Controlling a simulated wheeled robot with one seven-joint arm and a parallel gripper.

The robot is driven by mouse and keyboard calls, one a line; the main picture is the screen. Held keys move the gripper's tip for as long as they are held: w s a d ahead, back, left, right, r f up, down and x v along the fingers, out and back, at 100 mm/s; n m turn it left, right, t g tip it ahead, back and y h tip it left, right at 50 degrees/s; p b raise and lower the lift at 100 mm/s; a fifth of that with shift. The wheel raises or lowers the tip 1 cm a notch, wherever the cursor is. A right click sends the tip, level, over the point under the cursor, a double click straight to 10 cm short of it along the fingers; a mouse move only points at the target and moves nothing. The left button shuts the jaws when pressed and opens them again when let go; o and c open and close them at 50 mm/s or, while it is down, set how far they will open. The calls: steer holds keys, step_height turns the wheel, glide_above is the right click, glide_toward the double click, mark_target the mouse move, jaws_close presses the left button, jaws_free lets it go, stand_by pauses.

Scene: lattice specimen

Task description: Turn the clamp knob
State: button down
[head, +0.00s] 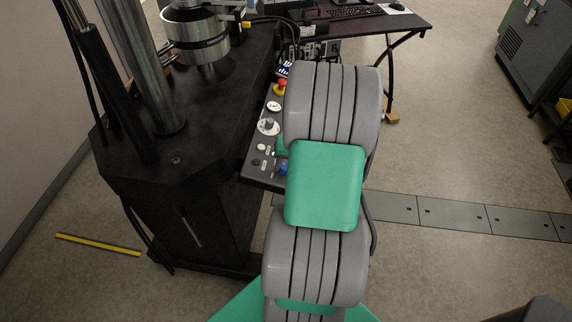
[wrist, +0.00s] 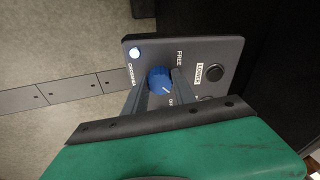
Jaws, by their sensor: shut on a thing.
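The clamp knob (wrist: 159,78) is a blue round knob with a pale pointer line on the dark control panel, shown in the wrist view. The pointer line slants down toward the lower right of that picture. Labels around it read FREE and another partly hidden word. My gripper (wrist: 160,88) is shut on the knob, with one grey finger on each side of it. In the head view the blue knob (head: 283,169) shows at the panel's lower end, beside my arm. My arm hides most of the gripper there.
The control panel (head: 262,140) carries a red-and-yellow stop button (head: 281,89), a gauge, a dial and small buttons. A lit white button (wrist: 134,53) and a black LOWER button (wrist: 213,73) flank the knob. The black testing machine (head: 190,150) stands left; open floor lies right.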

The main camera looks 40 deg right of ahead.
steer(key=shift+w+r, duration=0.1)
steer(key=c, duration=1)
jaws_free()
steer(key=v, duration=0.7)
steer(key=shift+r, duration=0.35)
